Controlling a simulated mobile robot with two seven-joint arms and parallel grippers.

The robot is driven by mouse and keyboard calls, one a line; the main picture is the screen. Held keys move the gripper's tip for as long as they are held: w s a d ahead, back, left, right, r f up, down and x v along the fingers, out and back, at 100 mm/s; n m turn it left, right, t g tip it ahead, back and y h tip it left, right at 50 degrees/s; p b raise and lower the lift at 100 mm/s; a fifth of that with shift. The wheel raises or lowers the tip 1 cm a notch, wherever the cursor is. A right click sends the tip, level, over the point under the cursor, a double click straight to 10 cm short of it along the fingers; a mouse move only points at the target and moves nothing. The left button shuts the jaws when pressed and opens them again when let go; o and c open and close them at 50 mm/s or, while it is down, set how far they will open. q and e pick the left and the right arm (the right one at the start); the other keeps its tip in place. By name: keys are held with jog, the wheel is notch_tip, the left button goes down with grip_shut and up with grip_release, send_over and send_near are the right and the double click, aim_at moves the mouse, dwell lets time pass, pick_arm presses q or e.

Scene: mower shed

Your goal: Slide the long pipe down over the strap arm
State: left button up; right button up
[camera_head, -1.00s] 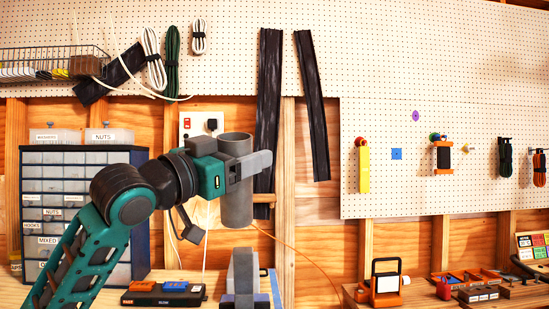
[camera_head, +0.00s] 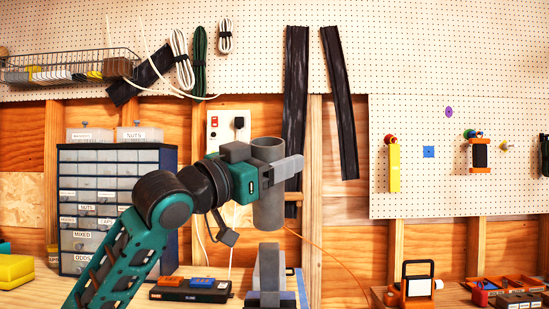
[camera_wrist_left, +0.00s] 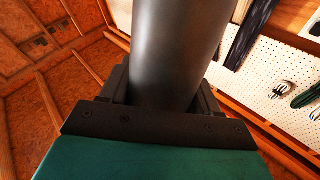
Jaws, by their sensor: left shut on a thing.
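The long pipe (camera_head: 269,212) is a plain grey tube, close to upright in the head view. My left gripper (camera_head: 272,176) is shut on its upper half; the pipe also fills the middle of the left wrist view (camera_wrist_left: 180,50). Below the pipe stands a grey upright piece (camera_head: 268,268), which looks like the strap arm. In the head view the pipe's lower end is just above this piece's top, with a small gap between them. Their depth offset is hard to tell. The pipe's lower opening is hidden. My right gripper is not in view.
A drawer cabinet (camera_head: 110,200) stands left on the bench. A black tray with orange and blue items (camera_head: 190,289) lies left of the upright piece. An orange-framed lamp (camera_head: 416,286) stands at right. Black strips (camera_head: 296,100) hang on the wall behind.

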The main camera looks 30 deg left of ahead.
pick_arm(q)
jog(key=f, duration=0.1)
jog(key=f+b, duration=0.1)
jog(key=w+f+b, duration=0.1)
jog(key=shift+w+a+f, duration=0.1)
jog(key=shift+a+f, duration=0.15)
jog(key=shift+a, duration=0.15)
jog(key=shift+p, duration=0.55)
dwell(1.2)
jog(key=b, duration=0.4)
send_over(275, 243)
jog(key=s+d, duration=0.1)
jog(key=s, duration=0.1)
jog(key=shift+w+f, duration=0.1)
jog(key=shift+f, duration=2.65)
jog(key=shift+w+a+f, duration=0.15)
jog(key=shift+w+f, duration=0.15)
jog(key=shift+f, duration=0.5)
jog(key=shift+w+f+b, duration=0.1)
jog(key=shift+f+b, duration=0.25)
jog(key=shift+b, duration=0.05)
jog(key=shift+w+a+f+b, duration=0.15)
jog(key=shift+f+b, duration=0.1)
jog(key=shift+f, duration=0.15)
jog(key=shift+w+a+f+b, duration=0.1)
jog(key=shift+w+f+b, duration=0.1)
jog(key=shift+f, duration=0.2)
